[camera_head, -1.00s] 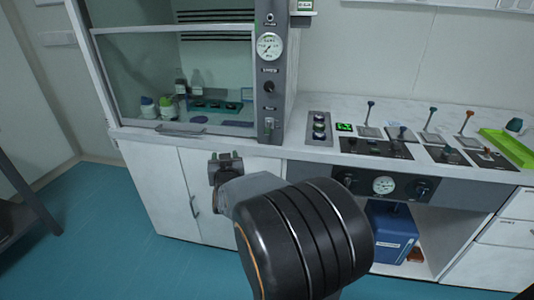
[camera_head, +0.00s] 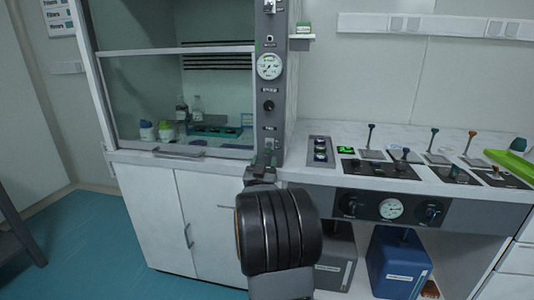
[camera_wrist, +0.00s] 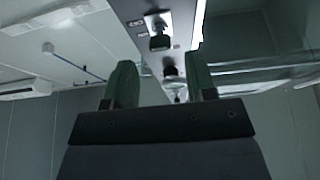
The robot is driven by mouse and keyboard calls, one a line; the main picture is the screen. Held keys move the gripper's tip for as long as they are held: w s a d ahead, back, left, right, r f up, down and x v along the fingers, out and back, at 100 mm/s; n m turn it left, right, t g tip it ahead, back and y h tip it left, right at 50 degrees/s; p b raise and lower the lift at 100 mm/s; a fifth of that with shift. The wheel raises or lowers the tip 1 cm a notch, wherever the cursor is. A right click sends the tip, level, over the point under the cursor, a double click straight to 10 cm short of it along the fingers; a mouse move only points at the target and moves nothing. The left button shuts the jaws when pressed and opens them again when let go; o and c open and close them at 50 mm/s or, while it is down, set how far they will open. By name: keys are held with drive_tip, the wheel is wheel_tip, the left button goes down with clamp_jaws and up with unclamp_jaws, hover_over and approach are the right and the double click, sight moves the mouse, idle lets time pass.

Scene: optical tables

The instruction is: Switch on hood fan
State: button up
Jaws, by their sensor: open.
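The fume hood's grey control column (camera_head: 284,90) stands right of its glass front. It bears a switch (camera_head: 270,7) at the top, a round white gauge (camera_head: 269,66), a black knob (camera_head: 268,105) and small labels too blurred to read. I cannot tell which control is the fan's. My gripper (camera_head: 264,160) is at the column's lower end, at bench height, and partly hides its bottom. In the wrist view my gripper (camera_wrist: 161,80) has its two green fingers apart with nothing held. A dark control on the column (camera_wrist: 159,38) shows beyond the fingertips.
The hood's sash stands partly raised over bottles (camera_head: 147,131) and a teal tray (camera_head: 215,131). To the right, a bench (camera_head: 330,128) carries several coloured-top valves and a green tray (camera_head: 508,160). Blue (camera_head: 398,262) and grey boxes stand underneath.

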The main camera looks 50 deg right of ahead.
sight(267, 153)
drive_tip(key=shift+x, duration=2.45)
drive_tip(key=shift+c, duration=0.5)
drive_tip(key=c, duration=0.8)
